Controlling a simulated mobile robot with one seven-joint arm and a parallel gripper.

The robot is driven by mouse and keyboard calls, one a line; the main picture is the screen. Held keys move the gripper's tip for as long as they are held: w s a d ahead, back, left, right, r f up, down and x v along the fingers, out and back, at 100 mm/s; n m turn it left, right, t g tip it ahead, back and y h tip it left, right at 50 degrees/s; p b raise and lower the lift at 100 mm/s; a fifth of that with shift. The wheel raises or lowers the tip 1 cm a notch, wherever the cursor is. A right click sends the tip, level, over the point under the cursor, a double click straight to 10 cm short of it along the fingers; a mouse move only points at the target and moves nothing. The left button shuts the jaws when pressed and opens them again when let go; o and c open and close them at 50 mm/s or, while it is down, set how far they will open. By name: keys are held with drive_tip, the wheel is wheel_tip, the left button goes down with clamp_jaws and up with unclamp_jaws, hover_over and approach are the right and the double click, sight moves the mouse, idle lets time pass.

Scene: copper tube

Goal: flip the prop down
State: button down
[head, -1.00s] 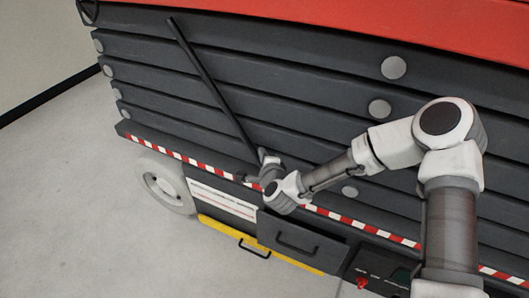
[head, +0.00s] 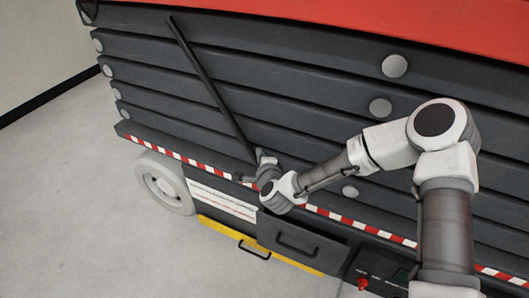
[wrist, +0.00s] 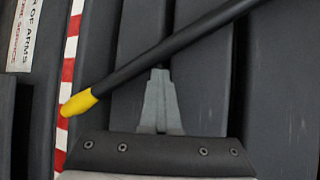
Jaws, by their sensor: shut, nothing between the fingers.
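The prop (head: 208,84) is a long dark bar slanting across the dark beams of the lift's side in the head view. Its lower end reaches my gripper there. In the wrist view the prop (wrist: 165,52) crosses diagonally and ends in a yellow tip (wrist: 78,103) over the red-and-white striped edge. My gripper (wrist: 158,73) is shut and empty, with its fingertips right at the bar's lower side. I cannot tell whether they touch it. In the head view my gripper (head: 262,157) is small and partly hidden by my wrist.
A red-and-white striped strip (head: 330,213) runs along the lift's lower edge. Below it are a dark box with a handle (head: 297,240), a yellow edge (head: 222,230) and a red knob (head: 362,284). A pale wheel (head: 163,186) stands at the left. The floor (head: 75,200) is clear.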

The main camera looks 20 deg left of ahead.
drive_tip(key=shift+w+a+f+b, duration=0.2)
drive_tip(key=shift+a+f+b, duration=1.1)
drive_tip(key=shift+a, duration=0.35)
idle(1.8)
drive_tip(key=shift+w+a+f, duration=0.15)
drive_tip(key=shift+a+f, duration=0.7)
drive_tip(key=shift+a, duration=0.25)
drive_tip(key=shift+w+a+f, duration=0.15)
drive_tip(key=shift+a+f, duration=0.65)
drive_tip(key=shift+a, duration=0.3)
idle(2.3)
